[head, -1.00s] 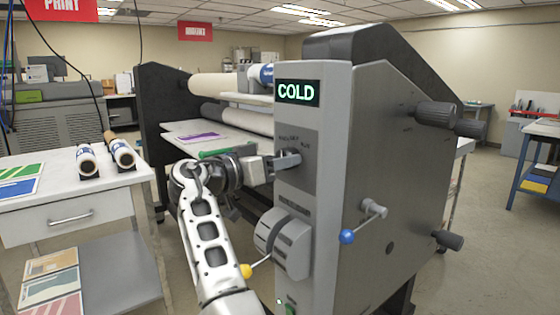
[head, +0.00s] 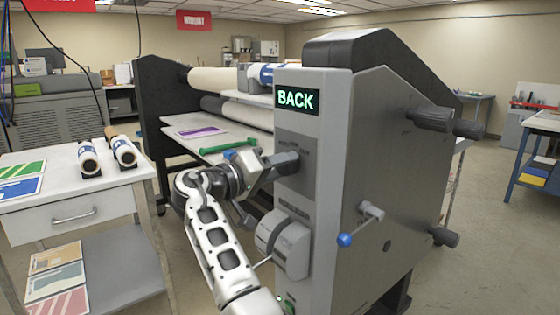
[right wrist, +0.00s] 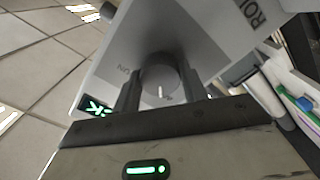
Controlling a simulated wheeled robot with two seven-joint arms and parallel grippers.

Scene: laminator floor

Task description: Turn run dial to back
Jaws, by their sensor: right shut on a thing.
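The run dial is a grey knob on the front panel of the laminator (head: 370,150). It shows best in the right wrist view, where the dial (right wrist: 160,75) has a white pointer mark and sits between my two dark fingers. My right gripper (head: 278,165) is shut on the dial in the head view and partly hides it. The right gripper (right wrist: 160,90) also shows in the right wrist view, a finger on each side of the dial. The display (head: 297,99) above the dial reads BACK in green. My left gripper is in neither view.
Below the dial is a larger grey knob (head: 284,245) on the same panel. A blue-tipped crank (head: 345,239) sticks out from the machine's side. A green-handled tool (head: 229,148) lies on the feed table. A white cart (head: 70,205) with rolls stands left.

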